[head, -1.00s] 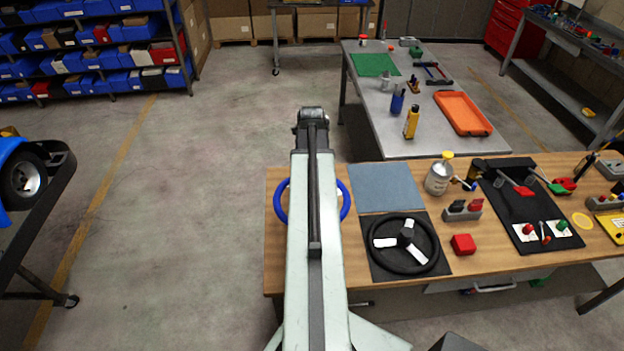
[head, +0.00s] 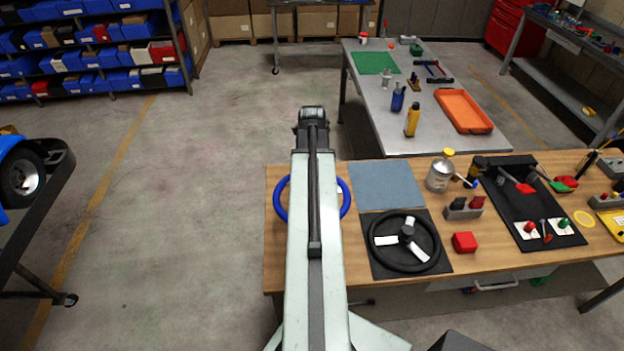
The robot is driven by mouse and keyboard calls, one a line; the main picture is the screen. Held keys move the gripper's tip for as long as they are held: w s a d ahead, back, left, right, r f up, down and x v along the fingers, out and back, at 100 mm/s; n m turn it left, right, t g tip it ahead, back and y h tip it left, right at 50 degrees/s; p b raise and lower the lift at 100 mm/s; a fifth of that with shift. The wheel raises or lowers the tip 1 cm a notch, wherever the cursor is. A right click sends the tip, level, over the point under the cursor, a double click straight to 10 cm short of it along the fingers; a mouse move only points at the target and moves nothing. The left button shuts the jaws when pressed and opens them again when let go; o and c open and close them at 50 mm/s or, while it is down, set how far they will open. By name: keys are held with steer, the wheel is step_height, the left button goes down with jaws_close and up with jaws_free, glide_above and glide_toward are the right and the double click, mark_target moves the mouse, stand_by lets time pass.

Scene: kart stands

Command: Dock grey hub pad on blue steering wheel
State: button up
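The blue steering wheel (head: 346,198) lies on the left end of the wooden bench in the head view. My arm crosses over its middle, so only the left and right parts of its rim show, with a small pale bit inside the right side. Its hub is hidden. I cannot make out a grey hub pad for certain; it may be behind my arm. My arm reaches forward past the bench's far edge. My gripper's fingers cannot be made out, and whether it holds anything does not show.
A black steering wheel (head: 372,246) with white spokes lies right of my arm, in front of a blue-grey mat (head: 386,186). A red block (head: 464,242), a grey holder (head: 463,212) and a silver can (head: 439,176) stand further right. Open floor lies left of the bench (head: 330,275).

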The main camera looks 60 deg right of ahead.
steer(key=shift+f+b, duration=0.6)
stand_by(0.5)
steer(key=o, duration=1.1)
step_height(320, 180, up, 11)
steer(key=p, duration=1.1)
steer(key=shift+r, duration=0.15)
